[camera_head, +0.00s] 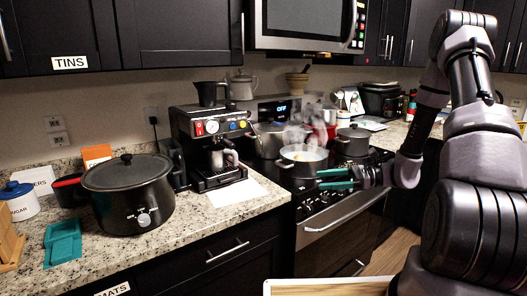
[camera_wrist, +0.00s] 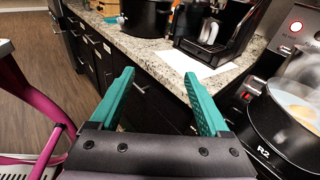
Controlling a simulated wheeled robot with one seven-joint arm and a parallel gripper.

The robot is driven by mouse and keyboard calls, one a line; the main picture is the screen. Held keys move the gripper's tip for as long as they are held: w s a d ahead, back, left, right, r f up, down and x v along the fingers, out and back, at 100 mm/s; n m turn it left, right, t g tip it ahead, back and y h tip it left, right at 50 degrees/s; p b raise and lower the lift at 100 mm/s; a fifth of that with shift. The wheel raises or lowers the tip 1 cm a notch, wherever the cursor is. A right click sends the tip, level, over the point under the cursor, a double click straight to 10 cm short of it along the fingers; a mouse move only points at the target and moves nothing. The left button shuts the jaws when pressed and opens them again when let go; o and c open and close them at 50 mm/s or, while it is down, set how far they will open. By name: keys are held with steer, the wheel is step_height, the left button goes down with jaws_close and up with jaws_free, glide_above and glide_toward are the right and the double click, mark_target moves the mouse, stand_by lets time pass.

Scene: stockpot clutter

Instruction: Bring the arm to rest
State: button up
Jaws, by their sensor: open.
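My gripper (camera_head: 337,179) is in front of the stove in the head view, with its teal fingers apart and nothing between them. In the wrist view my gripper (camera_wrist: 160,105) is open, its fingers pointing toward the counter front and the floor. A steaming pot (camera_head: 303,166) stands on the stove just behind the fingers in the head view. This pot, marked R2, shows at the right of the wrist view (camera_wrist: 285,135), beside the right finger and apart from it.
The stove (camera_head: 335,215) lies under and behind my gripper. More pots stand on it, including a dark lidded one (camera_head: 352,140). Left are a coffee machine (camera_head: 212,150) and a black slow cooker (camera_head: 128,195) on the granite counter. A pink-framed item (camera_wrist: 35,110) stands left in the wrist view.

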steer(key=s+d+r+n+t+h, duration=0.2)
steer(key=s+r+n+h, duration=0.5)
steer(key=r, duration=0.7)
steer(key=s+d+r+n+t+h, duration=0.3)
steer(key=s+r+n+h, duration=0.4)
steer(key=s+r, duration=0.4)
step_height(320, 180, up, 3)
steer(key=shift+s+r, duration=0.1)
steer(key=shift+s, duration=0.15)
